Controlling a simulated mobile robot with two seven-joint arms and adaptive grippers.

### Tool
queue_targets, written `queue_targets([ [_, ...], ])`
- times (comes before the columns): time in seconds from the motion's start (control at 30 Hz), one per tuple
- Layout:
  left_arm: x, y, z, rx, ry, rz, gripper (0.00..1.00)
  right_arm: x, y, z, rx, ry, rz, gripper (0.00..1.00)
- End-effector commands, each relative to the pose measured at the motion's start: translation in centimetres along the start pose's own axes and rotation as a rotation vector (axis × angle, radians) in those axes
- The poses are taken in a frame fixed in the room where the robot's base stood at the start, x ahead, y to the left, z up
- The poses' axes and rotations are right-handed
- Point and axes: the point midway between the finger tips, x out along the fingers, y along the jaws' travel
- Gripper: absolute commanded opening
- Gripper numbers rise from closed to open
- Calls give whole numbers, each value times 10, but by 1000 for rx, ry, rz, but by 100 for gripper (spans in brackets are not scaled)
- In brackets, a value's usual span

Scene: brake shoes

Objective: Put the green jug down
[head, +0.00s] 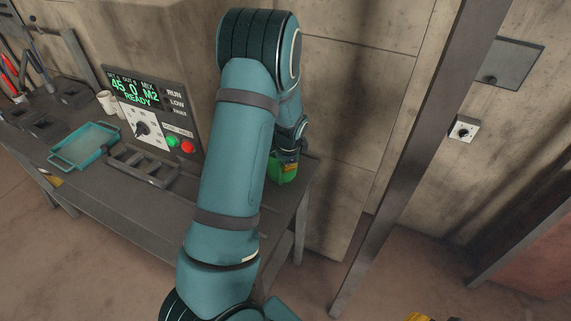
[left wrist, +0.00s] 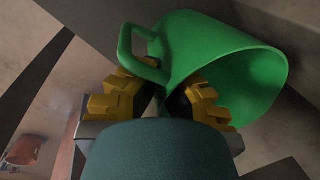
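The green jug (head: 281,170) is at the right end of the dark workbench (head: 210,205). I cannot tell whether its base touches the bench top. In the left wrist view the jug (left wrist: 225,60) fills the upper right, with its wide mouth to the right and its loop handle to the left. My left gripper (head: 287,153) is just above the jug in the head view, partly hidden by my arm. Its yellow fingers (left wrist: 177,85) are on either side of the handle where it meets the body, and appear shut on it.
A control panel (head: 150,110) with a green display stands behind the bench. A teal tray (head: 83,148), a dark slotted rack (head: 143,163) and pale cups (head: 106,102) are left of my arm. A metal post (head: 405,160) rises right of the bench.

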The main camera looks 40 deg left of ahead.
Motion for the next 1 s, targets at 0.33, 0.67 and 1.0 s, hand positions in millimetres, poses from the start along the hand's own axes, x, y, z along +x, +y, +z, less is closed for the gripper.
queue_targets([
  [0.33,3,1,0,0,0,0,34,3,1,0,0,0,1,47],
  [0.67,-10,0,-1,0,2,-1,34,-2,-1,0,0,0,0,47],
  [1.0,-63,0,-1,0,3,-1,34,-7,-2,-1,0,0,-1,47],
])
